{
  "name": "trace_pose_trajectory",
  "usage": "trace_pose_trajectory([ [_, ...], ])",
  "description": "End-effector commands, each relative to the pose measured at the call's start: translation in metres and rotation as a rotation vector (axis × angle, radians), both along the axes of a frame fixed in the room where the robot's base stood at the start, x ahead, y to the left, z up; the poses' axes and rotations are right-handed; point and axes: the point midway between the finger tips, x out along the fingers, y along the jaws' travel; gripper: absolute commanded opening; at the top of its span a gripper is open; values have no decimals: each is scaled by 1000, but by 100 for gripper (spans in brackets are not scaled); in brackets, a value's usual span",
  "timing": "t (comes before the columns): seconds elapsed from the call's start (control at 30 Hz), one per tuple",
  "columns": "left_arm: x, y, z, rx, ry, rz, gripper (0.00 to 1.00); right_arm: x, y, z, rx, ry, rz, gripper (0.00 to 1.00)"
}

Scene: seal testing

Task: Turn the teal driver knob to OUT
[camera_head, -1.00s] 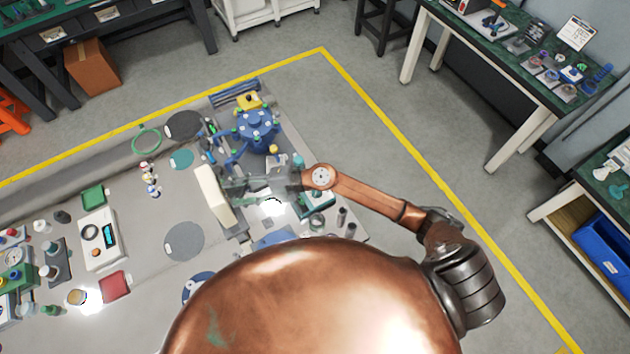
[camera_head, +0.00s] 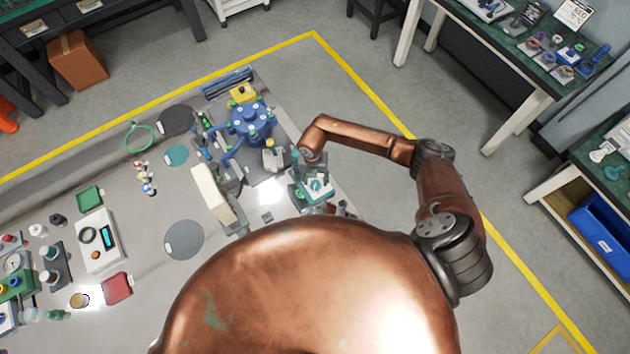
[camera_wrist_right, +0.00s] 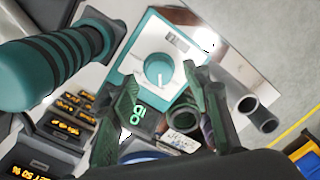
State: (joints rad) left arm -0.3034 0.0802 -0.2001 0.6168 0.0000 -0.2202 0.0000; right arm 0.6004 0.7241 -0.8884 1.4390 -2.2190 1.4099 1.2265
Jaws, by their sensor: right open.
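The teal driver knob (camera_wrist_right: 158,70) is round, with a pale pointer line pointing roughly down in the right wrist view. It sits on the pale face of a teal-edged driver box (camera_wrist_right: 140,47) with a small display (camera_wrist_right: 178,41) too small to read. In the head view the box (camera_head: 318,188) lies near the bench's right edge. My right gripper (camera_wrist_right: 165,82) is open, its two green fingers apart on either side of the knob's lower area. I cannot tell whether they touch it. In the head view the right gripper (camera_head: 306,180) is over the box. My left gripper does not show.
A large teal ribbed cylinder (camera_wrist_right: 45,70) stands close at the left in the wrist view. Grey tubes (camera_wrist_right: 250,110) stand to the right. A blue multi-armed fixture (camera_head: 250,122) and a cream upright block (camera_head: 213,193) stand left of the box on the bench.

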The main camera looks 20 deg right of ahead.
Motion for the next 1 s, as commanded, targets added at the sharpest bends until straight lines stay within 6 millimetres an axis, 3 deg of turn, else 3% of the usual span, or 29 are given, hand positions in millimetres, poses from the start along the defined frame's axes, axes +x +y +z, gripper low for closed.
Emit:
trace_pose_trajectory([
  [0.2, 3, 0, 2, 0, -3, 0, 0, 0, 1, -17, 1, 0, 3, 44],
  [0.47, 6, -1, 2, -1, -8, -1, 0, 0, 1, -18, 1, 0, 5, 44],
  [1.0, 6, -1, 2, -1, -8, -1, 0, 0, 2, -18, 2, -1, 5, 8],
])
